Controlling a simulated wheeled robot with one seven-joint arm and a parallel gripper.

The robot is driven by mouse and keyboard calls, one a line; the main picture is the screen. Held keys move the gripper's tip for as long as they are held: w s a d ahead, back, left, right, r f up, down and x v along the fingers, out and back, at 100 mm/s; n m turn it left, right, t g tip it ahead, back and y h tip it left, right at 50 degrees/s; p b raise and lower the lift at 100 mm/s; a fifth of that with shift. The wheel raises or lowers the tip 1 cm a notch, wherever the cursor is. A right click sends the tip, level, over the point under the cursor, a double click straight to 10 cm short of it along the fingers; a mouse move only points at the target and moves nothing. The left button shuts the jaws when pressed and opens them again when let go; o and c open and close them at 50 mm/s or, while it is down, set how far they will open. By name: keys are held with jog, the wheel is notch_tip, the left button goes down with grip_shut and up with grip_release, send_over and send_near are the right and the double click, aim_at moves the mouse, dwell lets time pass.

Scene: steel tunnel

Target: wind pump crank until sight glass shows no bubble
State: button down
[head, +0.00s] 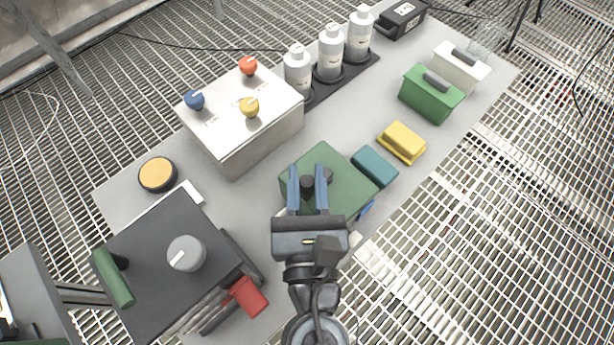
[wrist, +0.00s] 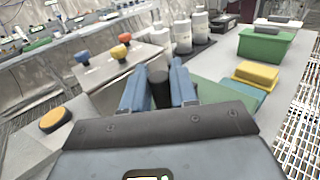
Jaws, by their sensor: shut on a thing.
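My gripper (head: 307,187) is over a green box, the pump (head: 338,168), in the middle of the bench. Its two blue fingers are shut on a dark upright knob, the crank handle (head: 308,188). The wrist view shows the crank handle (wrist: 160,88) between the fingers. Part of the green box (wrist: 212,92) shows behind the gripper there. A blue part (head: 366,209) sticks out at the box's right side. The rest of the crank is mostly hidden by the gripper. I cannot make out a sight glass or a bubble in either view.
A metal box (head: 240,125) with blue, red and yellow knobs stands behind left. A black unit (head: 165,265) with a grey dial is at left, beside an orange button (head: 157,174). Teal (head: 375,166) and yellow (head: 402,143) blocks lie right. Bottles (head: 330,52) stand behind.

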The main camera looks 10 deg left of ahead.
jog(key=c, duration=1)
grip_release()
jog(key=shift+s+d+f+b, duration=0.1)
jog(key=shift+s+d+b, duration=0.15)
jog(key=shift+s, duration=1.05)
jog(key=shift+s+d+r+b, duration=0.1)
jog(key=shift+s+d+b, duration=0.15)
jog(key=shift+s, duration=1)
jog(key=shift+s+d+f+b, duration=0.1)
jog(key=shift+s+d+b, duration=0.15)
jog(key=shift+s, duration=1.05)
